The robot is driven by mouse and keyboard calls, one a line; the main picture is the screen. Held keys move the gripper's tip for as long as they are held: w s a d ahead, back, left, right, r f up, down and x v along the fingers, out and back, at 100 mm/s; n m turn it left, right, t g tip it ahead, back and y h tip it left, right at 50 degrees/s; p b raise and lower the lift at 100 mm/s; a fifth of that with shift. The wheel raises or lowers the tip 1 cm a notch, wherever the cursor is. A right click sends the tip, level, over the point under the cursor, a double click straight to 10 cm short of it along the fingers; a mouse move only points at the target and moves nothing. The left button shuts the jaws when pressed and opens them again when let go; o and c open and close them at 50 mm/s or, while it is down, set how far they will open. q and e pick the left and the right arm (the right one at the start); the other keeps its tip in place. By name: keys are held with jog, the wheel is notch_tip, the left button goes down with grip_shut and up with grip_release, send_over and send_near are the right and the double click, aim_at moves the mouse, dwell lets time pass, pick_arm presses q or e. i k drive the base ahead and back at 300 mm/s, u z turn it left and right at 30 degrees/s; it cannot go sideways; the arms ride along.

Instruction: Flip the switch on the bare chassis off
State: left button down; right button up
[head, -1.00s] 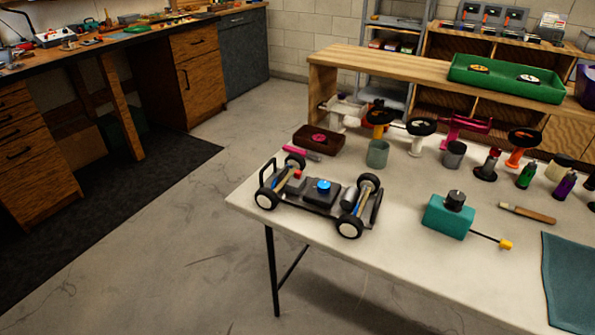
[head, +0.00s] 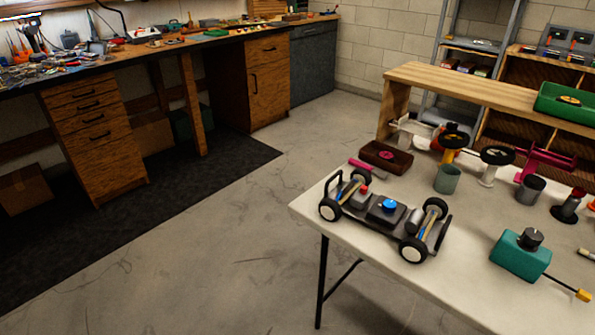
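The bare chassis (head: 386,212) stands on its wheels near the left corner of the white table (head: 460,240). It is dark, with black tyres, a blue round knob (head: 389,205) on its middle block and a small red part (head: 363,189) toward its left end. Which of these is the switch, and its position, I cannot tell at this size. Neither of my grippers is in view.
A teal box with a black knob (head: 521,255) stands right of the chassis. A grey-green cup (head: 447,179) and a brown tray (head: 386,157) stand behind it. Several stands are farther right. Open concrete floor (head: 230,250) lies left of the table, before a wooden workbench (head: 95,130).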

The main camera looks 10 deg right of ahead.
aim_at(363, 190)
jog(key=u, duration=1.15)
jog(key=i, duration=1.1)
jog(key=z, duration=3.35)
